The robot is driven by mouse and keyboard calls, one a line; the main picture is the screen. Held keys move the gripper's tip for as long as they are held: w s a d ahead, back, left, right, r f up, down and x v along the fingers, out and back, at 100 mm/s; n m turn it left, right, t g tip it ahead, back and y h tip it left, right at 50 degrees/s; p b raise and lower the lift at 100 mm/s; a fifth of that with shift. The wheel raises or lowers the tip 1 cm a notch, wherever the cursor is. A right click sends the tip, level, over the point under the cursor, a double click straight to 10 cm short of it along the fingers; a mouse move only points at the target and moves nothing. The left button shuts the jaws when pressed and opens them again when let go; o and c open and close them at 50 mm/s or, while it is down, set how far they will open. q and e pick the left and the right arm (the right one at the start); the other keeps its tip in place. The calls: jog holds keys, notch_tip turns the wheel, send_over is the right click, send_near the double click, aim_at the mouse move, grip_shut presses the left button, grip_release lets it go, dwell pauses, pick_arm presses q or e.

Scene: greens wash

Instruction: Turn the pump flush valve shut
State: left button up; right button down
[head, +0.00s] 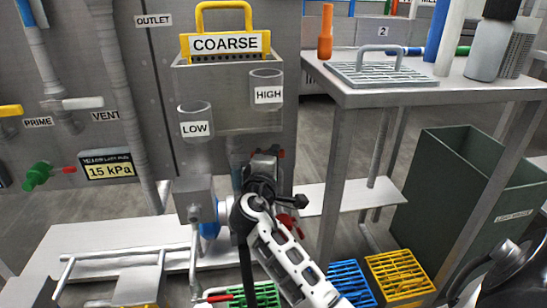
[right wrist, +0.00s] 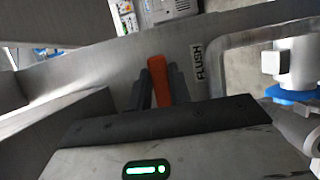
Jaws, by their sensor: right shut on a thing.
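My right gripper (right wrist: 160,80) is shut on the orange-red flush valve handle (right wrist: 158,72) in the right wrist view, with one dark finger on each side of it. A FLUSH label (right wrist: 201,63) is on the metal just right of the handle. In the head view my right gripper (head: 263,180) reaches in below the COARSE tank (head: 228,112), beside a grey box (head: 195,200). The gripper and arm hide most of the valve there. My left gripper is not in view.
A steel table (head: 440,88) with a grate (head: 380,74) and bottles stands at the right. A dark green bin (head: 460,185) is beneath its right side. Blue (head: 347,278) and yellow (head: 398,272) baskets are low in front. Pipes and valves line the left wall.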

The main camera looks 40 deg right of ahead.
jog(key=shift+f, duration=0.15)
jog(key=c, duration=1.3)
grip_release()
